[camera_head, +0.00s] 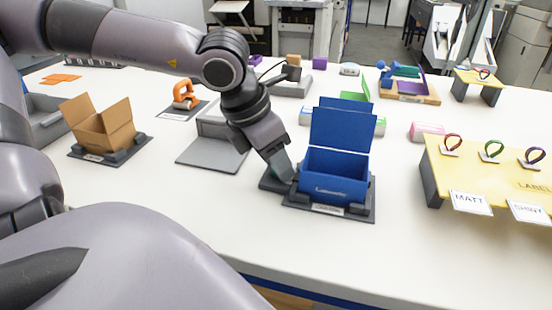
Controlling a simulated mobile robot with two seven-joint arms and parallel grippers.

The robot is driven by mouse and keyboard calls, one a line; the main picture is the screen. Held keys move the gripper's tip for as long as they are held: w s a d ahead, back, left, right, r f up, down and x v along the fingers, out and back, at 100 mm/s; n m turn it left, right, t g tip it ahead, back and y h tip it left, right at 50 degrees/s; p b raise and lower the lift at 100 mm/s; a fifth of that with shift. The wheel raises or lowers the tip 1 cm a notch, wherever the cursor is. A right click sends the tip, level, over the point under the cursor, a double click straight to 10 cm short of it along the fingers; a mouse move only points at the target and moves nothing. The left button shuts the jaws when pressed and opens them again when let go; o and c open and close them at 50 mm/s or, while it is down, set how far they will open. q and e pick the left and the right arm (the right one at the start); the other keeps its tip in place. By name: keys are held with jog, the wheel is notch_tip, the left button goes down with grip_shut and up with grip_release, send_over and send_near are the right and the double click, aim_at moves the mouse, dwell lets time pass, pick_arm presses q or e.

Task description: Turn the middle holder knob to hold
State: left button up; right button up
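A blue box (337,178) with its lid raised sits in a dark holder (330,208) with a small label on its front edge, near the middle of the table. My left gripper (281,176) reaches down at the holder's left side, close beside the box. A dark block (268,184) sits low at the fingertips. The holder's knob cannot be made out; the gripper covers that side. Whether the fingers are open or shut, or touch the knob, cannot be told. My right gripper is not in view.
An open cardboard box (98,132) sits in another dark holder at the left. A grey tray-like piece (212,155) lies behind my gripper. A yellow stand (490,165) with coloured loops is at the right. The table (300,245) is clear in front of the blue box.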

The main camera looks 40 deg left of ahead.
pick_arm(q)
grip_shut()
jog(key=shift+m, duration=0.4)
jog(key=m+h, duration=0.1)
jog(key=m, duration=0.2)
jog(key=shift+w+a+b, duration=0.1)
jog(key=shift+b, duration=0.2)
jog(key=m+g+h, duration=0.1)
jog(key=m, duration=0.2)
jog(key=m+g+h, duration=0.1)
jog(key=m, duration=0.2)
jog(key=shift+w+a, duration=0.1)
jog(key=shift+w, duration=0.05)
jog(key=m+g+b, duration=0.1)
jog(key=m, duration=0.3)
jog(key=shift+f+g, duration=0.1)
jog(key=shift+g, duration=0.3)
jog(key=m, duration=0.2)
jog(key=m+g, duration=0.1)
jog(key=m, duration=0.1)
jog(key=shift+w+g+b, duration=0.15)
jog(key=shift+g+b, duration=0.15)
jog(key=shift+b, duration=0.05)
